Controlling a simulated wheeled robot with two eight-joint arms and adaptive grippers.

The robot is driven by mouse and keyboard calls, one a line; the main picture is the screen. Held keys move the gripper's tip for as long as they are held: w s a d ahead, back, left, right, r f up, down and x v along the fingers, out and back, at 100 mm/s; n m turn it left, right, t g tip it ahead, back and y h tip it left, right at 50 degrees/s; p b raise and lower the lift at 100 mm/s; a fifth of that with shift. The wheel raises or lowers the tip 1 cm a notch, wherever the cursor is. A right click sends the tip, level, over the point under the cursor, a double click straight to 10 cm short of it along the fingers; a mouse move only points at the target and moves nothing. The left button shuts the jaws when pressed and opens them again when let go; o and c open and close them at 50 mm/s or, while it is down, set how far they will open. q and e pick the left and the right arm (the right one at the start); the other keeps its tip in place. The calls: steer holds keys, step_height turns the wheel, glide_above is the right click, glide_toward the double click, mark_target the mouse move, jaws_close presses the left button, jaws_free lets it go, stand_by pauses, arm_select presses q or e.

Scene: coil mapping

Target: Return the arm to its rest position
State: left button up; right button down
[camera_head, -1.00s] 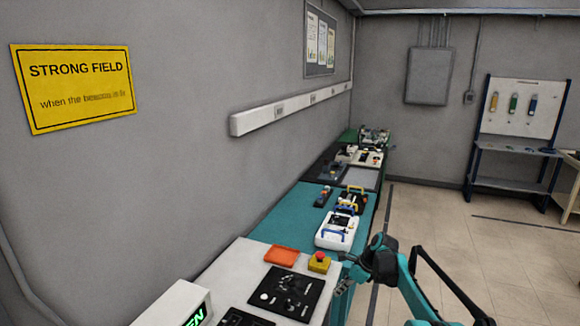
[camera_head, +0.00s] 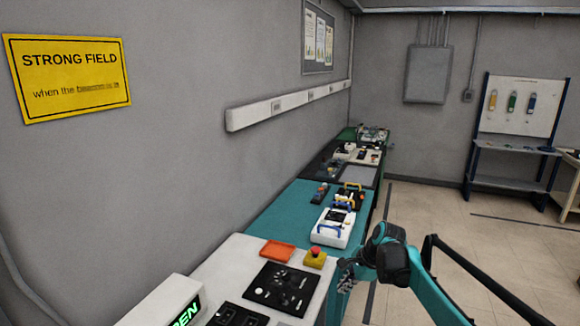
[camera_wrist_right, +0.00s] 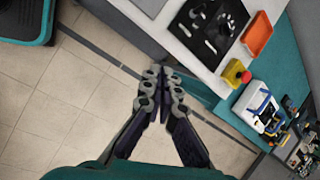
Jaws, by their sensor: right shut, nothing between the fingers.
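My right gripper (camera_head: 346,274) is at the right edge of the bench in the head view, beside the white bench section. In the right wrist view the gripper (camera_wrist_right: 161,72) has its fingertips together, with nothing between them. Floor tiles and the bench edge show behind it. My right arm (camera_head: 436,300) is teal and black and comes in from the lower right. My left gripper is not in view.
The white bench top (camera_head: 228,262) holds a black panel (camera_head: 281,289), an orange tray (camera_head: 277,250) and a red button on a yellow box (camera_head: 315,258). A white case with blue handles (camera_head: 333,228) stands on the teal mat (camera_head: 284,216). Floor (camera_head: 430,215) to the right is clear.

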steer(key=s+r+n+t+h+b, duration=0.1)
steer(key=s+n, duration=0.2)
steer(key=s, duration=0.2)
steer(key=s+r+n+b, duration=0.1)
steer(key=s+r+n, duration=0.1)
steer(key=s, duration=0.4)
steer(key=s+f+n+t+h+b, duration=0.1)
steer(key=s+f+n, duration=0.2)
steer(key=s, duration=0.4)
steer(key=s+d+f+n+t+h+b, duration=0.1)
steer(key=s+f+n, duration=0.3)
steer(key=s, duration=0.4)
steer(key=s+f+n+t+b, duration=0.1)
steer(key=s+f+n+b, duration=0.1)
steer(key=s+n, duration=0.3)
steer(key=s+f, duration=0.1)
steer(key=s, duration=0.1)
steer(key=shift+s+d+f+h, duration=0.25)
steer(key=shift+s+d+h, duration=0.1)
steer(key=shift+h, duration=0.05)
